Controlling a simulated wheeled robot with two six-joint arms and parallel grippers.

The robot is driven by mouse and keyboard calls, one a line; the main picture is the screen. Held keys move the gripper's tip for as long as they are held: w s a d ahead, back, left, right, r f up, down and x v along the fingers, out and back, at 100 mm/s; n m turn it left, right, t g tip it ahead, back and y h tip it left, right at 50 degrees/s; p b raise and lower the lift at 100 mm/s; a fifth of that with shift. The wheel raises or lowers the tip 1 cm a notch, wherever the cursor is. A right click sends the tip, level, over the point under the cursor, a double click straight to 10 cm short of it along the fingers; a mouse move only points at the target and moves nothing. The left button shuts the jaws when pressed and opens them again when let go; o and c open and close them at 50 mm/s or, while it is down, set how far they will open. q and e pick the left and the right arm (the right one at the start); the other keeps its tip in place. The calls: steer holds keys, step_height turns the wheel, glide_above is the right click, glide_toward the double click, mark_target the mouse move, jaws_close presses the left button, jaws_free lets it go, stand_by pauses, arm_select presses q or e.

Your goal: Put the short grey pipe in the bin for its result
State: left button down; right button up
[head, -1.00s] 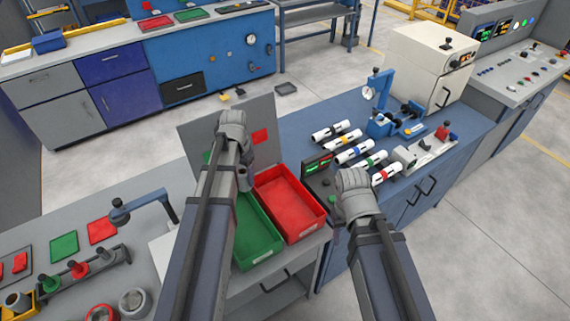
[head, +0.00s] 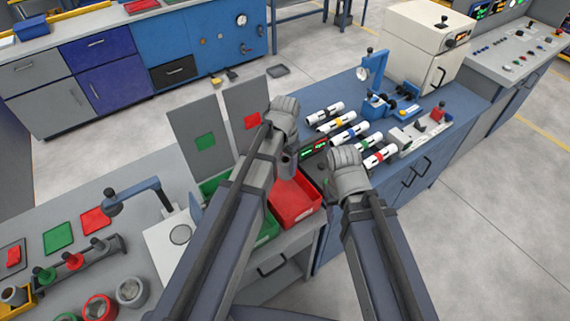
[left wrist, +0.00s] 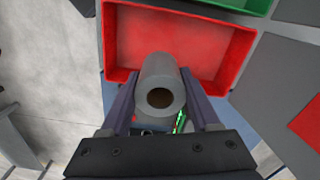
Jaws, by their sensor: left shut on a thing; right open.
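The short grey pipe (left wrist: 157,68) is held between the two fingers of my left gripper (left wrist: 160,108); its open end faces the wrist camera. In the head view my left gripper (head: 287,165) is above the red bin (head: 299,212), and the pipe is largely hidden by the hand. In the left wrist view the pipe overlaps the near edge of the red bin (left wrist: 205,40). The green bin (head: 268,230) stands left of the red one, partly covered by my left arm. My right gripper (head: 334,190) is right of the red bin; its fingers are barely visible.
Grey panels with a green square (head: 205,140) and a red square (head: 253,120) stand behind the bins. A dark display unit (head: 314,150) and several white banded tubes (head: 350,132) are on the blue bench to the right. A lamp-like stand (head: 140,193) is at left.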

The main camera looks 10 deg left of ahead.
arm_select(q)
steer(key=b, duration=1.3)
glide_above(285, 198)
steer(key=shift+w+f, duration=0.1)
steer(key=shift+f, duration=6.3)
steer(key=shift+f+b, duration=0.4)
steer(key=shift+f, duration=0.15)
steer(key=shift+c, duration=0.2)
jaws_free()
steer(key=shift+r, duration=0.1)
step_height(285, 198, up, 8)
steer(key=p, duration=0.8)
steer(key=shift+f, duration=0.2)
